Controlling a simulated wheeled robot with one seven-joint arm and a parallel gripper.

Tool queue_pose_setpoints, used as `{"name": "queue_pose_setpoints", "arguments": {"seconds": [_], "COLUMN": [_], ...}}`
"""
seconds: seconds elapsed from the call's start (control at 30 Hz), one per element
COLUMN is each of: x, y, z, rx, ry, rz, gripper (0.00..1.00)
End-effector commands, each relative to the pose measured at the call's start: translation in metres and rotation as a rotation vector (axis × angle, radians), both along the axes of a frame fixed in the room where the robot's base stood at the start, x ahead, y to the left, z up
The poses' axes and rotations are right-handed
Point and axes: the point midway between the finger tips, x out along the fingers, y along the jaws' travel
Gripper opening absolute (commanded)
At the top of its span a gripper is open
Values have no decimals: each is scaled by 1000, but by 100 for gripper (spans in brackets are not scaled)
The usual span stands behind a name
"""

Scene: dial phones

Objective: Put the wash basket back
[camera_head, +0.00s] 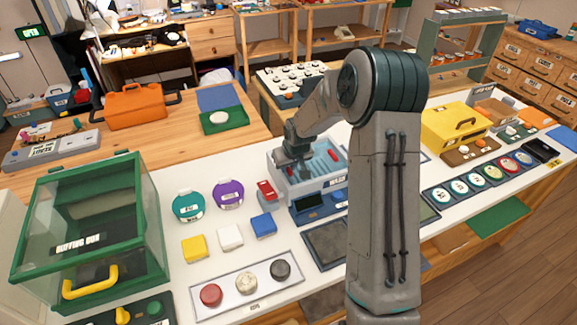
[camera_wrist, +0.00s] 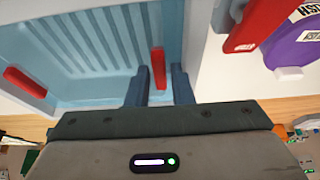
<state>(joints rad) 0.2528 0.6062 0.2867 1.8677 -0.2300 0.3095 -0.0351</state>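The light blue wash tub (camera_head: 281,188) stands on the white counter near the middle, partly hidden by my arm. In the wrist view its ribbed pale blue inside (camera_wrist: 85,50) fills the upper left. I cannot tell a separate basket from the tub. One red grip (camera_wrist: 25,82) is at the left, and another red grip (camera_wrist: 158,60) shows between my fingertips; red also shows at the tub in the head view (camera_head: 333,155). My gripper (camera_wrist: 160,85) is open at the tub's edge, its two dark blue fingers apart on either side of that red grip. Contact is unclear.
A red block (camera_head: 266,190), a blue block (camera_head: 263,224) and purple (camera_head: 228,193) and teal (camera_head: 188,205) round pieces lie left of the tub. The green-framed buffing box (camera_head: 90,220) stands at the left. A dark tray (camera_head: 325,243) lies in front. A yellow case (camera_head: 453,127) is at the right.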

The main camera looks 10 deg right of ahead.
Motion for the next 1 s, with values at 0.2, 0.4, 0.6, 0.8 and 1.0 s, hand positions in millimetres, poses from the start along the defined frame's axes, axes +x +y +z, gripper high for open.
{"name": "queue_pose_setpoints", "arguments": {"seconds": [0.2,0.4,0.6,0.8,1.0], "x": [-5,-19,-33,-42,-54], "y": [-2,-5,-7,-9,-7], "z": [17,51,85,107,119], "rx": [0,-1,-1,0,-12], "ry": [-3,-4,-4,-1,5], "rz": [0,-2,-2,-1,-1], "gripper": [20,20,20,20,20]}}
